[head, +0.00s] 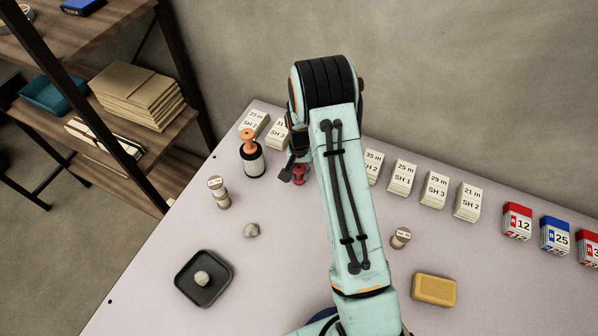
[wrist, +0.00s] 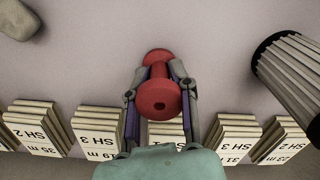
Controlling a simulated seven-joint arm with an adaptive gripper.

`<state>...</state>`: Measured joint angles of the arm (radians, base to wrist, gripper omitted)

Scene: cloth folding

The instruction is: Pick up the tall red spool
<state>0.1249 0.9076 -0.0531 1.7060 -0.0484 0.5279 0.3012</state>
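The tall red spool (wrist: 158,98) stands upright in the wrist view, with wide round ends and a narrower middle. In the head view the red spool (head: 299,175) shows low beside my arm, partly hidden by it. My gripper (wrist: 159,70) has one finger on each side of the spool. The fingers are close to its sides, but I cannot tell whether they touch it. In the head view only part of my gripper (head: 287,173) shows, left of the spool; my arm hides the rest.
A black-and-white ribbed cylinder with an orange top (head: 251,155) stands left of the spool. A row of labelled card stacks (head: 401,179) lines the back edge. Stones, a black tray (head: 181,290) and a yellow block (head: 434,290) lie nearer the front.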

